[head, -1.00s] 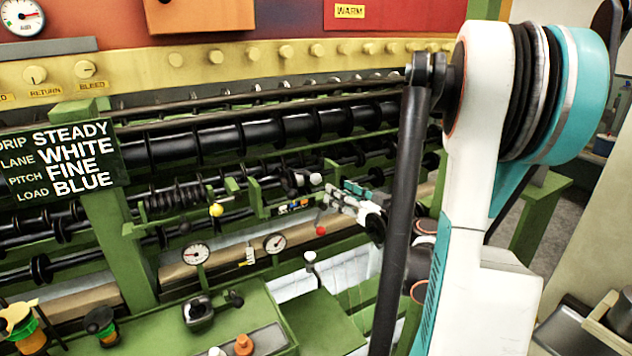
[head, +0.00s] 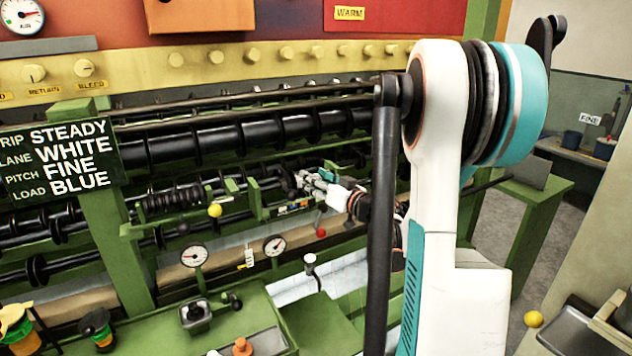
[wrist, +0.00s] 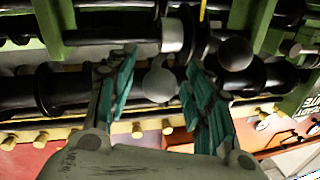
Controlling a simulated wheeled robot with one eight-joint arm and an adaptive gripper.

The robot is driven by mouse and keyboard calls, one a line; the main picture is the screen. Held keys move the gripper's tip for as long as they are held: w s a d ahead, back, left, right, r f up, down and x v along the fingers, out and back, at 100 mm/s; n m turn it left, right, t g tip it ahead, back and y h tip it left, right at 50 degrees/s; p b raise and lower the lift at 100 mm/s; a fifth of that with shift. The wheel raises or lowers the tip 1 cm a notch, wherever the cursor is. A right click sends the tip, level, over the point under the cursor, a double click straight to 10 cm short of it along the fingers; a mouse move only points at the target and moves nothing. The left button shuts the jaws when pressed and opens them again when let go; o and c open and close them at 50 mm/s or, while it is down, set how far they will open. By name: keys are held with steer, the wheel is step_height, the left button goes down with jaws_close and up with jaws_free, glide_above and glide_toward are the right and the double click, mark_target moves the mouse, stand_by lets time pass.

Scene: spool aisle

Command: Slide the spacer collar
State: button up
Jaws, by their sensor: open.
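My gripper (wrist: 160,62) is open, its two teal fingers apart and pointing at the machine's dark shaft. In the wrist view a light grey collar-like ring (wrist: 172,35) sits around the shaft just beyond and between the fingertips, with no clear contact. I cannot be sure that it is the spacer collar. A round grey knob (wrist: 159,84) shows between the fingers, and a darker round knob (wrist: 236,53) is to their right. In the head view my gripper (head: 318,178) is at the right end of the green bracketed shaft section, where it partly hides the parts there.
A black coiled spring (head: 173,200) lies on the shaft to the left, with a yellow ball (head: 215,210) below. A red ball (head: 321,233) hangs below my gripper. Dial gauges (head: 194,255) stand in front. Green uprights (wrist: 52,28) flank the shaft section.

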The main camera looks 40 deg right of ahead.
jaws_close()
steer(key=s+d, duration=0.1)
steer(key=d, duration=0.6)
steer(key=shift+s, duration=0.35)
jaws_free()
steer(key=shift+r, duration=0.1)
step_height(320, 180, up, 10)
stand_by(0.5)
